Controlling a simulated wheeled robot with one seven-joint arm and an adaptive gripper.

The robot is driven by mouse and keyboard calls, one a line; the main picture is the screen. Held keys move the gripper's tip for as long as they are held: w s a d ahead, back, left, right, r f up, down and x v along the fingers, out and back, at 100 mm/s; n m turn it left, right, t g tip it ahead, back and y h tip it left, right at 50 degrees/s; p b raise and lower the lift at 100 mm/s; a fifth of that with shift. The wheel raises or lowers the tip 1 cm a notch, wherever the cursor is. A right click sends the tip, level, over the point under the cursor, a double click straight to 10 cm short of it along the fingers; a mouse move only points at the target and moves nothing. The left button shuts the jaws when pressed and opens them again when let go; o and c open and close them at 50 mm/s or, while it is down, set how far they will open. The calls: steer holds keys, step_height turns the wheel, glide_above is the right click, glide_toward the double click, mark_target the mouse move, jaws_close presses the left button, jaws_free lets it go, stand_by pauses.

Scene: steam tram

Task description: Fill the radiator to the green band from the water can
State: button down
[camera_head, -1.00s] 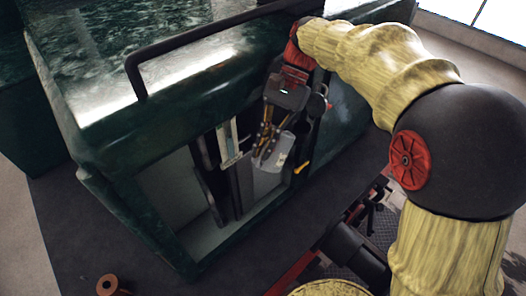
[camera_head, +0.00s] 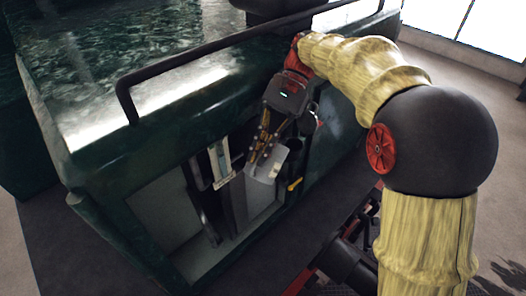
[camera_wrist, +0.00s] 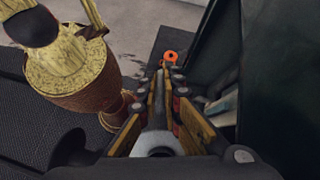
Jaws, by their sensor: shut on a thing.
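In the head view, my gripper (camera_head: 265,150) points down at the open front of the dark green tram body, shut on a grey metal vessel (camera_head: 266,168), apparently the water can. The vessel is tilted. In the wrist view, my gripper (camera_wrist: 160,100) has a grey rounded piece (camera_wrist: 155,140) between its fingers; most of the vessel is hidden there. Left of the vessel in the head view stands a pale upright frame (camera_head: 220,163), perhaps the radiator's level gauge. I cannot make out a green band, a filler opening or any water.
A black handrail (camera_head: 200,55) runs along the green body (camera_head: 110,110) above the opening. A small yellow lever (camera_head: 295,185) is right of the vessel. An orange ring-shaped thing (camera_wrist: 170,57) lies beyond my fingers in the wrist view. Dark uprights (camera_head: 205,205) stand inside the opening.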

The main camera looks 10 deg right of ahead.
steer(key=shift+s+d, duration=0.1)
steer(key=shift+d, duration=0.05)
steer(key=shift+s+d+r, duration=0.15)
steer(key=shift+s+d, duration=0.35)
steer(key=shift+d, duration=0.05)
stand_by(2.0)
steer(key=shift+w+d+r+g, duration=0.2)
steer(key=shift+r, duration=0.2)
steer(key=shift+w+d+r+g, duration=0.15)
steer(key=shift+r+g, duration=0.05)
steer(key=shift+r, duration=0.15)
steer(key=shift+f, duration=0.15)
stand_by(0.4)
steer(key=shift+s+a+f, duration=0.2)
steer(key=shift+a+f, duration=0.05)
stand_by(0.8)
steer(key=shift+s+a+f+t+b, duration=0.15)
steer(key=shift+a+f+t+b, duration=0.05)
steer(key=shift+f+t+b, duration=0.2)
steer(key=shift+f, duration=0.1)
stand_by(0.7)
